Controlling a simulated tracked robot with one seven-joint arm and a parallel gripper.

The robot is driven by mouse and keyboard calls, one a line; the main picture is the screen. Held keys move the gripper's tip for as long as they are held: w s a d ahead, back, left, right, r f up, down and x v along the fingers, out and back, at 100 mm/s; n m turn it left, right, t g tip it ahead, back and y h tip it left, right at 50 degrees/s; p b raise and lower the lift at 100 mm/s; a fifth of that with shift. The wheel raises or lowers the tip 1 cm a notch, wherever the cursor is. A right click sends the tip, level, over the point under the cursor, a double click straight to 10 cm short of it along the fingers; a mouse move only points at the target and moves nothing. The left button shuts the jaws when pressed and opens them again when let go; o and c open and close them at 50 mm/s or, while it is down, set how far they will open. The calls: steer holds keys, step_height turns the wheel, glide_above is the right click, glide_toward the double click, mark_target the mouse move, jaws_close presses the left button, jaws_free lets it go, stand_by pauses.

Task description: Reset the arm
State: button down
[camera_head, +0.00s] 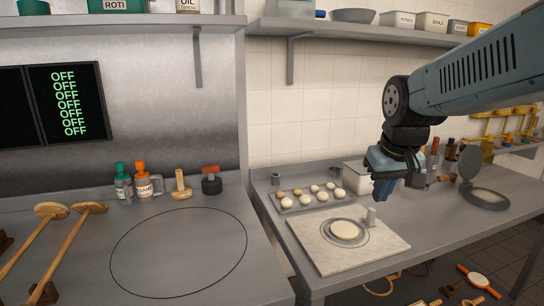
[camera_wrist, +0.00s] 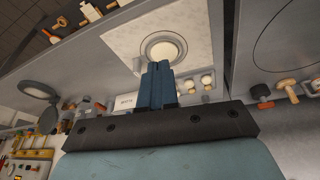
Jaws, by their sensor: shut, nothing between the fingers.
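My gripper (camera_head: 381,190) hangs at the end of my blue arm, above the right counter in the head view. Its fingers are shut with nothing between them. In the wrist view the blue fingers (camera_wrist: 159,68) are pressed together and point toward the white board (camera_wrist: 112,38). The gripper is in the air to the right of the tray of dough balls and above the back right side of the white board (camera_head: 388,258). A flat round of dough (camera_head: 346,230) lies on the board's round plate.
A tray (camera_head: 290,208) of several dough balls sits behind the board. A round press with a raised lid (camera_head: 487,199) stands to the right. Bottles (camera_head: 143,182) and wooden-handled tools (camera_head: 45,236) lie on the left counter (camera_head: 85,262). A shelf (camera_head: 370,30) runs overhead.

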steer(key=s+r+m+t, duration=0.1)
steer(key=s, duration=0.8)
steer(key=shift+s+d+t, duration=0.25)
steer(key=shift+t, duration=0.15)
